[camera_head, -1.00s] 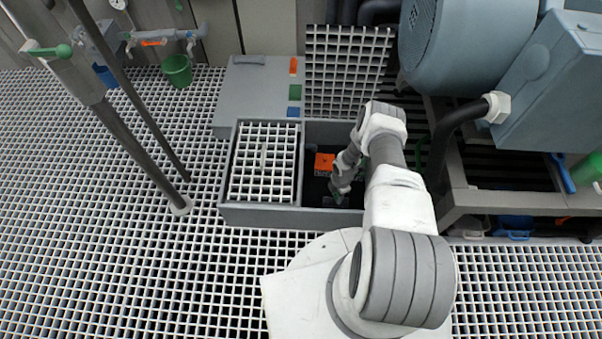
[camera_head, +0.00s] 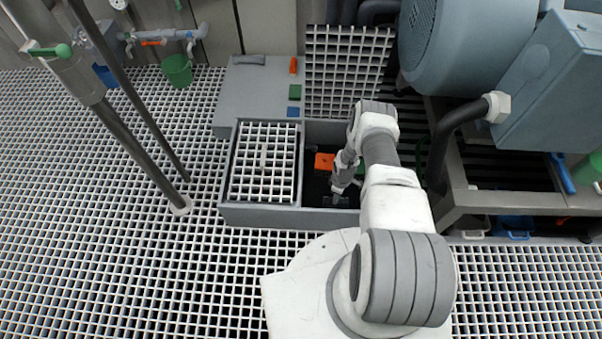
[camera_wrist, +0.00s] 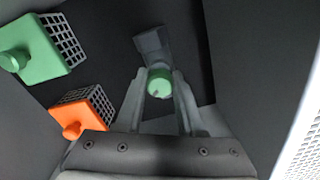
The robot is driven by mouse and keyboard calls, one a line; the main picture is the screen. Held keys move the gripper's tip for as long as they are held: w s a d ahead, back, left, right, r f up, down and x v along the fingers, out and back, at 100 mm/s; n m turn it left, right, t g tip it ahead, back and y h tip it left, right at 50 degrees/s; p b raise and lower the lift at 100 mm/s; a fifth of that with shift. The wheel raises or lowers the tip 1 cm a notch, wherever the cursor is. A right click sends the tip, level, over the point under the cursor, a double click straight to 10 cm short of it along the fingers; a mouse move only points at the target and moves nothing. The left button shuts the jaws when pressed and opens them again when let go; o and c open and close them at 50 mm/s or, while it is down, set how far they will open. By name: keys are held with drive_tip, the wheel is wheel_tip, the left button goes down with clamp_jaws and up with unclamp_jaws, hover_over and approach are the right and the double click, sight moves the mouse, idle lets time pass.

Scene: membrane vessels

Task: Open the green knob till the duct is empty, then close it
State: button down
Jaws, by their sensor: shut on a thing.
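A round green knob (camera_wrist: 159,83) sits between the fingertips of my gripper (camera_wrist: 160,92) in the wrist view, and the fingers are shut on it. A grey piece (camera_wrist: 151,42) is just beyond the knob. In the head view my gripper (camera_head: 338,194) reaches down into the dark open half of a grey floor pit (camera_head: 262,216); the knob cannot be made out there. The duct and its contents cannot be told apart.
Left in the wrist view are a green block (camera_wrist: 45,52) and an orange block (camera_wrist: 82,112), each with a mesh side and a knob. A white grating (camera_head: 263,185) covers the pit's left half. A large grey-blue machine (camera_head: 465,45) stands at right.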

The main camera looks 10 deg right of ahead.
drive_tip(key=m, duration=0.8)
drive_tip(key=shift+c, duration=2.4)
unclamp_jaws()
wheel_tip(320, 180, up, 18)
drive_tip(key=p, duration=0.7)
drive_tip(key=shift+f, duration=0.25)
